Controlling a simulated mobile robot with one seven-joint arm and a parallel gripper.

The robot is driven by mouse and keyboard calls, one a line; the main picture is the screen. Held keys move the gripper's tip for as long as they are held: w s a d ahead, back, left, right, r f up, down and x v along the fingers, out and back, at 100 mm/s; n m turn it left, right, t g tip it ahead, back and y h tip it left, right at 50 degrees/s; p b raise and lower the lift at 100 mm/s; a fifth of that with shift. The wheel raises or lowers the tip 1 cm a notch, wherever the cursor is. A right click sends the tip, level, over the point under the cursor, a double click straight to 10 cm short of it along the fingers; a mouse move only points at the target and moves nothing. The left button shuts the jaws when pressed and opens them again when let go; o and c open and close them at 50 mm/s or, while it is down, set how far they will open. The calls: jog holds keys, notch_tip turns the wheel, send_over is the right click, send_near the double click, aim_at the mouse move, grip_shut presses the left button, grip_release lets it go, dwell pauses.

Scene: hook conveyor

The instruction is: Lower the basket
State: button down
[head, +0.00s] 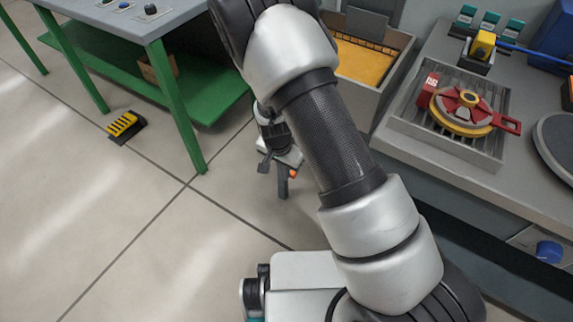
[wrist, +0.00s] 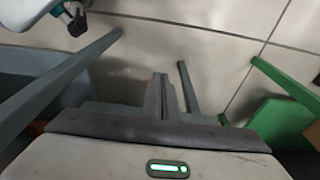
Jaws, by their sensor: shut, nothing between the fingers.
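I cannot clearly make out a whole basket. A grey open vat (head: 385,88) with a yellow-orange surface (head: 360,62) inside stands behind my arm in the head view. A dark wire grid (head: 372,42) shows along its back edge and may be part of a basket; my arm hides some of the vat. My gripper (head: 283,186) hangs over the floor to the left of the vat, apart from it. In the wrist view my gripper (wrist: 161,98) has its fingers together, with nothing between them.
A grey counter to the right carries a red and yellow round device (head: 462,112) on a slatted tray (head: 440,135). A grey-topped table (head: 185,12) with green legs stands left. A yellow-and-black pedal (head: 124,125) is on the floor. The floor (head: 110,220) between is open.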

jog(key=f+b, duration=0.1)
jog(key=f, duration=0.3)
jog(key=shift+w+d+f+b, duration=0.15)
jog(key=shift+w+f+b, duration=0.05)
jog(key=shift+b, duration=0.2)
dwell(1.0)
notch_tip(320, 180, up, 17)
jog(key=s+a+p, duration=0.1)
jog(key=s+p, duration=0.1)
jog(key=p, duration=0.3)
jog(key=shift+s+a, duration=0.2)
jog(key=shift+a, duration=0.1)
jog(key=shift+r, duration=0.15)
